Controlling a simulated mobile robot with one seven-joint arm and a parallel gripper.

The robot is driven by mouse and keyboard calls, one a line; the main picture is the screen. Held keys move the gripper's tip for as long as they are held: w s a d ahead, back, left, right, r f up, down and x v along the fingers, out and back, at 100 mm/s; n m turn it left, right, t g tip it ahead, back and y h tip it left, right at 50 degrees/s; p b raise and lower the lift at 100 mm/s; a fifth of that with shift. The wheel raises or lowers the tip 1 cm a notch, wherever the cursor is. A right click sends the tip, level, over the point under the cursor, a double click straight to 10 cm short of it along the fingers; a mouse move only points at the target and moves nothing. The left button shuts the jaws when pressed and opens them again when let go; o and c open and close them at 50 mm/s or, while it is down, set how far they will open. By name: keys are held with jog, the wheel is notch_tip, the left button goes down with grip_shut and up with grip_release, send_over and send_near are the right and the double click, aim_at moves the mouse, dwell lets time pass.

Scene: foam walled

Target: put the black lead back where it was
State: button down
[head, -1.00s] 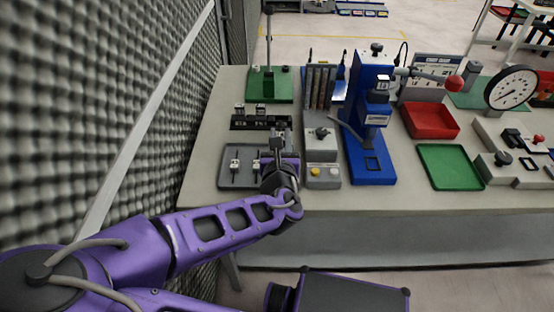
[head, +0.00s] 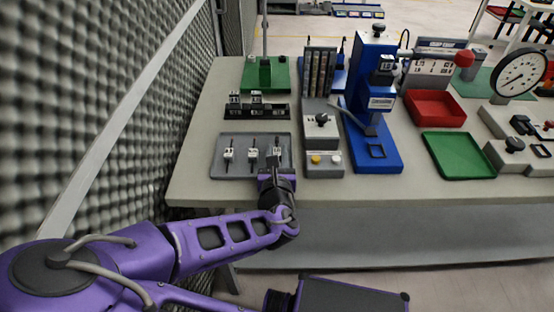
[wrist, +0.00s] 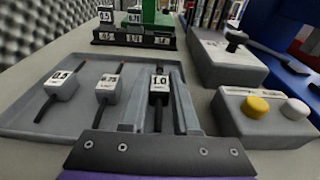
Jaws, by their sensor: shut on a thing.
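A black lead with a white block marked 1.0 (wrist: 158,84) stands between the fingers of my gripper (wrist: 158,105), at the right side of a grey tray (wrist: 25,122). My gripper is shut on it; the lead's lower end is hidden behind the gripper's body. In the head view my gripper (head: 277,165) is at the tray's front right, with the lead's white block (head: 277,152) just beyond it. Two similar dark rods with white blocks, marked 0.5 (wrist: 62,86) and 0.7 (wrist: 108,90), lie in the tray to the left. I cannot tell whether the held lead touches the tray.
A black rack (head: 243,112) behind the tray carries two white-labelled blocks on its left part; its right part looks bare. A grey box with yellow and white buttons (head: 324,168) stands close to the right of my gripper. Foam wall (head: 90,90) is at the left.

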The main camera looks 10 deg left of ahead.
jog(key=shift+f, duration=0.15)
jog(key=shift+f, duration=0.15)
jog(key=c, duration=0.7)
grip_release()
jog(key=shift+o, duration=0.2)
jog(key=shift+r, duration=0.25)
jog(key=shift+s, duration=0.1)
